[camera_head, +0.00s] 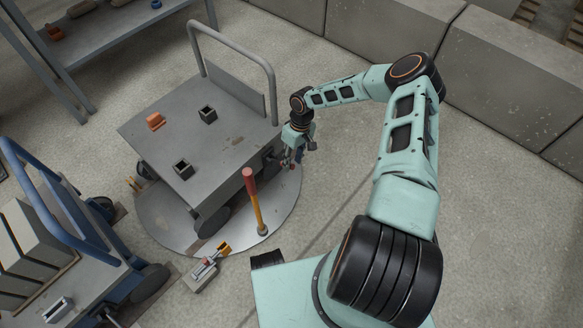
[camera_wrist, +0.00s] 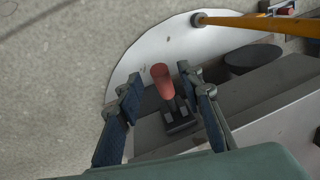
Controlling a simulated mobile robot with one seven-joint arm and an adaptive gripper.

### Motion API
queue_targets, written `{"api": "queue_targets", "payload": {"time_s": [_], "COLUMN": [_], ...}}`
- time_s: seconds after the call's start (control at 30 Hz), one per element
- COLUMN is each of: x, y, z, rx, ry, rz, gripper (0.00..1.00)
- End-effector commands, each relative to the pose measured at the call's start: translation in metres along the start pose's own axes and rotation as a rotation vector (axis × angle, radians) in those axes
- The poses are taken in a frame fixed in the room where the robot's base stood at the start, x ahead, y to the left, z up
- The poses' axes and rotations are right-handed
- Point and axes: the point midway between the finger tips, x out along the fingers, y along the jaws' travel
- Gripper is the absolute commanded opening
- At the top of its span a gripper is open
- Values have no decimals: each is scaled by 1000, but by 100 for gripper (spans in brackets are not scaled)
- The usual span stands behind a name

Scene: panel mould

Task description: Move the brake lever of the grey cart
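The grey cart (camera_head: 225,148) stands on a round metal plate (camera_head: 152,216) in the floor. Its brake lever has a red handle (camera_wrist: 162,83) on a dark bracket (camera_wrist: 181,120) at the side of the cart, seen in the wrist view. In the head view the lever is mostly hidden by my gripper (camera_head: 298,158), which hangs by the cart's right side. In the wrist view my gripper (camera_wrist: 158,78) is open. The red handle shows between its two fingers, with gaps on both sides. I cannot tell how far below the fingertips it is.
A yellow post with a red top (camera_head: 254,200) stands on the plate near the cart. A blue-handled cart (camera_head: 75,225) is at left, a shelf (camera_head: 105,40) behind. Two dark square blocks and an orange piece (camera_head: 155,121) sit on the grey cart.

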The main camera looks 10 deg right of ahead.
Motion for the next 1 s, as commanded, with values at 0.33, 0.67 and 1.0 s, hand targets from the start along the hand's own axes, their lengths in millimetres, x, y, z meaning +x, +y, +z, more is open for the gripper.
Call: {"api": "queue_targets", "payload": {"time_s": [0.33, 0.67, 1.0], "x": [33, 33, 33], "y": [0, 0, 0], "z": [0, 0, 0], "rx": [1, 0, 0], "ry": [0, 0, 0], "rz": [-1, 0, -1], "gripper": [34, 28, 0]}}
